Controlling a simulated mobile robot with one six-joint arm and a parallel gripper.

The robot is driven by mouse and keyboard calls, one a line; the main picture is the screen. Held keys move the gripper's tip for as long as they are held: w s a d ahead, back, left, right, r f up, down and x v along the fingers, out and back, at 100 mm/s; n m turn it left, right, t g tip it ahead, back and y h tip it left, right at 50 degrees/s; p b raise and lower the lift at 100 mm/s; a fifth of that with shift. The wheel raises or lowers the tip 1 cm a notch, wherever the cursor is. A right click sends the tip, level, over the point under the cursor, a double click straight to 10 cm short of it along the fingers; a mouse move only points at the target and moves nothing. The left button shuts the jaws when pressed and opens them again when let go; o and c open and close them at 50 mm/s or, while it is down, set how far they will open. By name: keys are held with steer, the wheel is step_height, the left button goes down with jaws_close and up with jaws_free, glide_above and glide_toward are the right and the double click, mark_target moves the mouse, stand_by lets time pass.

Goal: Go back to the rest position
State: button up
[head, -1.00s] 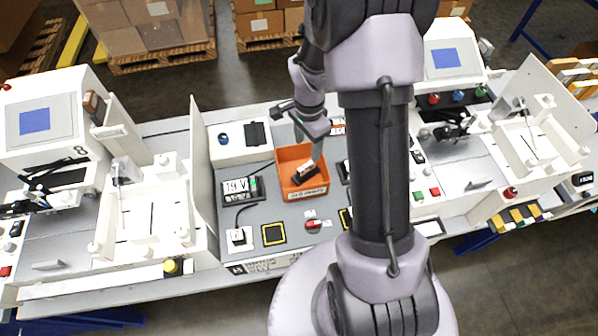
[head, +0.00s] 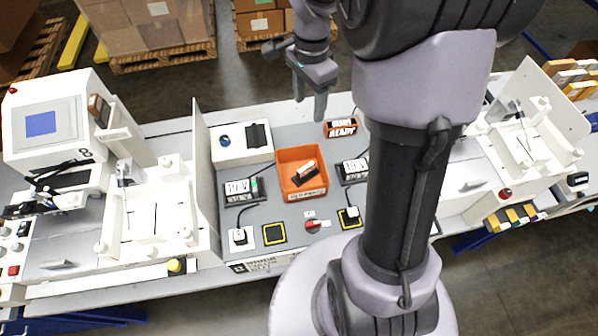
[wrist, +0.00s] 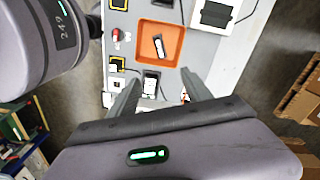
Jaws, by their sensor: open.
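My gripper (head: 311,105) is raised above the back edge of the workbench, fingers pointing down. In the wrist view my gripper (wrist: 163,92) shows two fingers spread apart with nothing between them. Below it, the orange bin (head: 313,192) stands on the grey bench and holds a small black and white item (head: 304,174). The orange bin also shows in the wrist view (wrist: 146,56), with the item (wrist: 159,47) lying in it. My gripper touches nothing that I can see.
A white box with a black slot (head: 228,153) stands left of the bin. Small display units (head: 237,189) sit around it. Stacked cartons (head: 165,30) stand on pallets behind. Open floor lies behind the bench.

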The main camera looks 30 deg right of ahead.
stand_by(0.3)
steer(key=s+a+f+n+t+y+b, duration=0.1)
steer(key=s+a+f+n+t+b, duration=0.2)
steer(key=s+a+f+n+b, duration=0.3)
steer(key=s+a+f+n+t+y+b, duration=0.1)
steer(key=s+a+f+n+t+b, duration=0.1)
steer(key=s+a+f+n+b, duration=0.4)
steer(key=s+a+b, duration=0.4)
steer(key=s+b, duration=0.1)
steer(key=b, duration=0.5)
steer(key=shift+t+b, duration=0.3)
steer(key=shift+t, duration=0.1)
steer(key=shift+s+a+f, duration=0.1)
